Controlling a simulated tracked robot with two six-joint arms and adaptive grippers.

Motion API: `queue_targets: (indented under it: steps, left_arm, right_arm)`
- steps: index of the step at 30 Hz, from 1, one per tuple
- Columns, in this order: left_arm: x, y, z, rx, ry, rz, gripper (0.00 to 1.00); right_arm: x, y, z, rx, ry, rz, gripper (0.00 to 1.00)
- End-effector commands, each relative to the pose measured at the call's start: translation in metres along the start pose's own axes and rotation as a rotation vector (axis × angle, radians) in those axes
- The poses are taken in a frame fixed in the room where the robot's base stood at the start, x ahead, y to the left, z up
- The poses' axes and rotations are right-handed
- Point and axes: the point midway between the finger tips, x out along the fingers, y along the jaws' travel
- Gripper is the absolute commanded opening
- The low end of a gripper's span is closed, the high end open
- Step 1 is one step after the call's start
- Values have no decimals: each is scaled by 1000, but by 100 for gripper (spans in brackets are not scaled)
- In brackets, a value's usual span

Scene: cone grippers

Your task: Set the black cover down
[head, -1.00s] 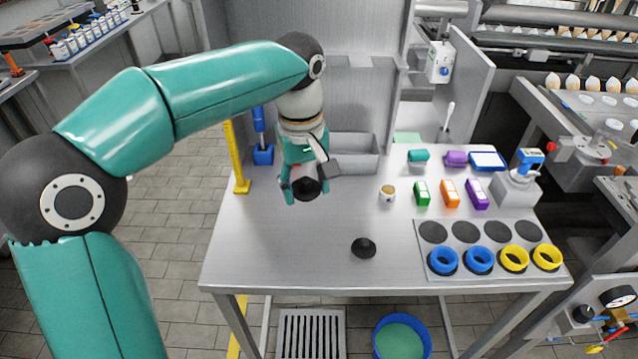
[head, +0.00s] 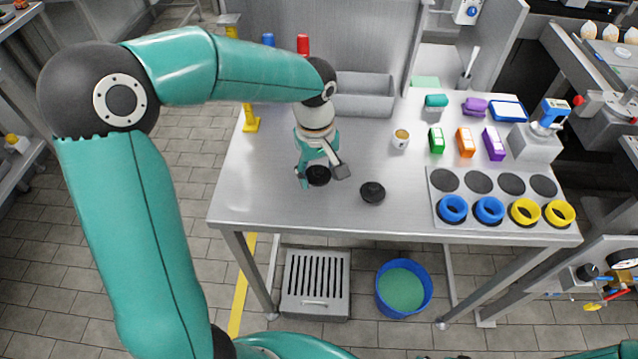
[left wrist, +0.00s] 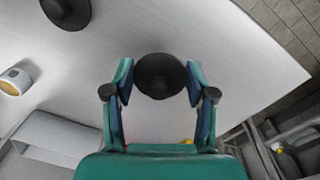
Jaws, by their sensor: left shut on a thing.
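A black cover (head: 318,176) with a round, flared shape is held between the fingers of my left gripper (head: 320,172), over the front left part of the steel table (head: 262,198). In the left wrist view the cover (left wrist: 160,76) sits between the two fingertips of my left gripper (left wrist: 160,70). Whether its underside touches the table I cannot tell. A second black cover (head: 372,192) stands on the table just to the right, apart from the gripper; it also shows in the left wrist view (left wrist: 68,8). My right gripper is not in view.
A small cup (head: 401,139) stands behind the second cover. Farther right are coloured blocks (head: 466,142) and a grey plate (head: 480,216) with blue and yellow rings. A grey bin (head: 362,98) is at the back. The table left of the gripper is clear.

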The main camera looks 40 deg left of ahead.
Motion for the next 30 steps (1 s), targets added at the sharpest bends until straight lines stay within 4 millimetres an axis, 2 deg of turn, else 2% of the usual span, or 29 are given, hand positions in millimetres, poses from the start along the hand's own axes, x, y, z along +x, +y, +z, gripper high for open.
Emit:
queue_targets:
  steps: [9,21,22,24,26,30]
  left_arm:
    - [39,-2,0,-1,-2,-4,31]
    - [46,-2,0,0,0,0,31]
    - [44,-2,0,-1,0,0,61]
    - [44,-2,0,0,0,0,72]
    - [44,-2,0,0,0,0,81]
    - [44,-2,0,0,0,0,81]
  right_arm:
    - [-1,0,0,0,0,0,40]
    - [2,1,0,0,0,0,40]
    - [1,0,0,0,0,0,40]
    - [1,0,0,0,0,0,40]
    - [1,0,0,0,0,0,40]
    - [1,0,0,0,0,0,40]
